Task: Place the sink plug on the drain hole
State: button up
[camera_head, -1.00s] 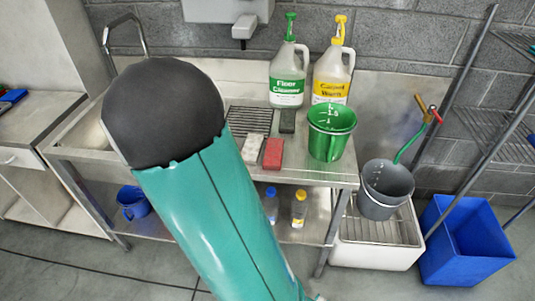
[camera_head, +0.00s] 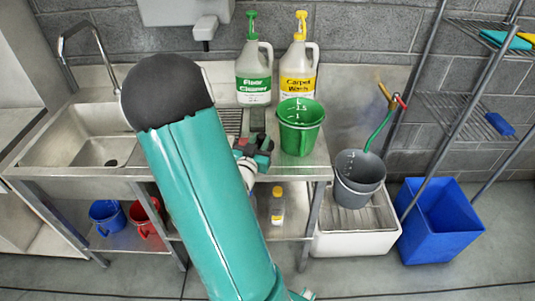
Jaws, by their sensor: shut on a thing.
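The steel sink basin (camera_head: 62,138) is at the left of the counter, with a small dark drain hole (camera_head: 110,163) in its floor. The drain hole looks uncovered. My teal arm with its black joint crosses the middle of the view. Part of my gripper (camera_head: 256,152), red, teal and dark, shows just right of the arm, near the counter's front edge. It is away from the sink, to its right. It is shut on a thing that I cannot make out. I cannot see the sink plug anywhere.
A green measuring jug (camera_head: 300,128) stands just right of my gripper. Floor cleaner (camera_head: 254,75) and carpet wash (camera_head: 298,72) bottles stand behind. A dark block (camera_head: 257,118) lies near the gripper. A tall faucet (camera_head: 88,45) rises behind the sink.

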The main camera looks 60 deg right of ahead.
jog(key=d+f, duration=0.1)
jog(key=s+d+f, duration=0.1)
jog(key=f, duration=0.1)
jog(key=d+f, duration=0.1)
jog(key=shift+s+d+f, duration=0.1)
jog(key=shift+s+f, duration=0.05)
jog(key=shift+s, duration=0.1)
jog(key=shift+f, duration=1.5)
jog(key=shift+f, duration=0.2)
jog(key=o, duration=1)
jog(key=shift+c, duration=0.2)
jog(key=shift+r, duration=0.2)
